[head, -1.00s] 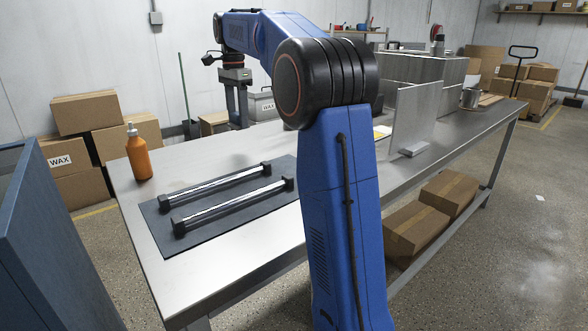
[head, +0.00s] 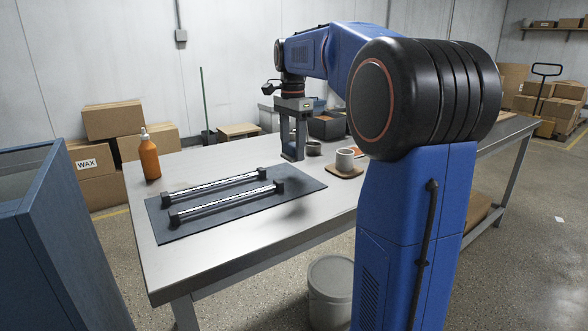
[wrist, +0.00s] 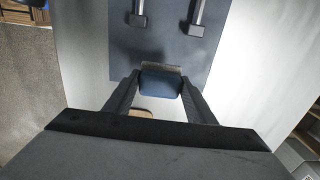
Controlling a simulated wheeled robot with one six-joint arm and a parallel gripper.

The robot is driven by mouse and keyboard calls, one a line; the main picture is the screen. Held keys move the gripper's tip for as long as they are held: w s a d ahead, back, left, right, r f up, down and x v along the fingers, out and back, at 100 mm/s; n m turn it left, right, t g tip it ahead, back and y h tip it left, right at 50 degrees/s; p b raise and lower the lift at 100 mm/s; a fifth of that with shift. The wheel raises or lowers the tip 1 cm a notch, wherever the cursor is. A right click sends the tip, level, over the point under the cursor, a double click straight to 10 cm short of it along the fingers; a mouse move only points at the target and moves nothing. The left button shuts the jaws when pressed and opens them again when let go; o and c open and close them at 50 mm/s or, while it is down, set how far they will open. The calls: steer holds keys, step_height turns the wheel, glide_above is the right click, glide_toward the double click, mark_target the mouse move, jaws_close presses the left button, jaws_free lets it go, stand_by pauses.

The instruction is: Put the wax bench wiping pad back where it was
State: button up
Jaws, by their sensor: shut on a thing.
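My gripper (head: 293,153) is shut on the wiping pad, a small blue block with a greyish edge. The pad (wrist: 161,82) shows between the fingers in the wrist view. In the head view my gripper points down over the bench (head: 200,268), near the far right end of the dark mat (head: 235,215). In the wrist view the pad overlaps the edge of the mat (wrist: 165,55). I cannot tell whether the pad touches the surface below.
Two bars with black end blocks (head: 225,203) lie on the mat. A cup (head: 344,160) on a wooden coaster (head: 345,173) and a small bowl (head: 313,148) stand right of my gripper. An orange bottle (head: 149,158) stands at left. A white bucket (head: 330,290) is below the bench.

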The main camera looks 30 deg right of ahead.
mark_target(292, 177)
steer(key=shift+f, duration=2.9)
steer(key=shift+f, duration=0.1)
steer(key=o, duration=1)
step_height(292, 177, up, 12)
steer(key=shift+r, duration=0.1)
